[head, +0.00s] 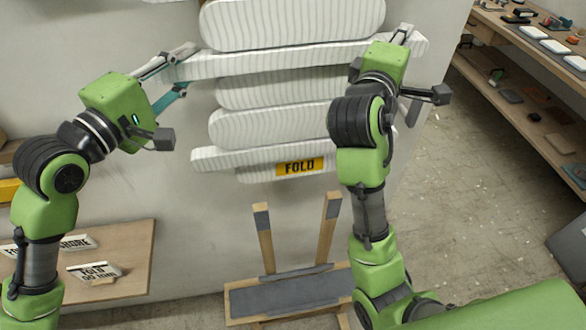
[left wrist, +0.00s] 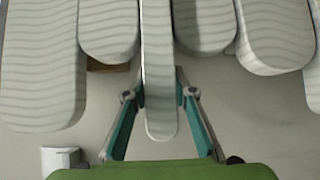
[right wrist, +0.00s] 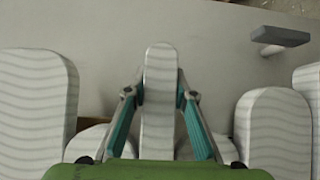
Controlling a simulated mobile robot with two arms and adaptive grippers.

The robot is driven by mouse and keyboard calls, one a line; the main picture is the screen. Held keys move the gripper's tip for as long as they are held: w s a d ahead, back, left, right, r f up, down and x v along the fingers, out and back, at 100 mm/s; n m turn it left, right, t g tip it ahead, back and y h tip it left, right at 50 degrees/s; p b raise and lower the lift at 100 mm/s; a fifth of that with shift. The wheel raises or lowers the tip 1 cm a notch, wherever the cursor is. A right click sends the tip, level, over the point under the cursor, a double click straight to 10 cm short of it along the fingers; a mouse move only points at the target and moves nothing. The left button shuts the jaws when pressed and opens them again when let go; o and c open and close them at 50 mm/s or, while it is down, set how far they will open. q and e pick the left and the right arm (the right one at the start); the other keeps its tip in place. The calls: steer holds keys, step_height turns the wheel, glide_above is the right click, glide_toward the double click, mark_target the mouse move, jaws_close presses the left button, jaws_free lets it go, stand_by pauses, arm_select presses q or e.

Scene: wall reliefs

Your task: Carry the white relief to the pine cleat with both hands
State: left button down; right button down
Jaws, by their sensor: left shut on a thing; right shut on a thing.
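The white relief (head: 285,90) is a stack of long, rounded, wave-grooved slabs with a yellow FOLD label (head: 300,167). It is upright in front of the grey wall; I cannot tell whether it touches. My left gripper (head: 188,68) is shut on the left end of a long upper slab (left wrist: 158,90). My right gripper (head: 402,50) is at that slab's right end; the right wrist view shows its fingers on both sides of a slab end (right wrist: 158,100). A brown wooden piece (left wrist: 108,66) shows partly behind the relief; I cannot tell whether it is the pine cleat.
A wooden stand (head: 290,295) with two padded uprights is below the relief. A low wooden table (head: 125,270) with small signs is at lower left. Shelves (head: 510,85) with various items are at upper right. Concrete floor (head: 450,190) is open at right.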

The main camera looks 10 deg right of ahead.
arm_select(q)
steer(key=c, duration=1.7)
jaws_free()
steer(key=shift+f, duration=0.15)
arm_select(e)
steer(key=c, duration=1.7)
jaws_free()
steer(key=shift+f, duration=0.2)
arm_select(q)
steer(key=shift+s, duration=0.2)
arm_select(e)
steer(key=shift+s+r, duration=0.1)
steer(key=shift+s, duration=0.1)
arm_select(q)
steer(key=o, duration=0.8)
steer(key=shift+w, duration=0.1)
arm_select(e)
steer(key=shift+w, duration=0.1)
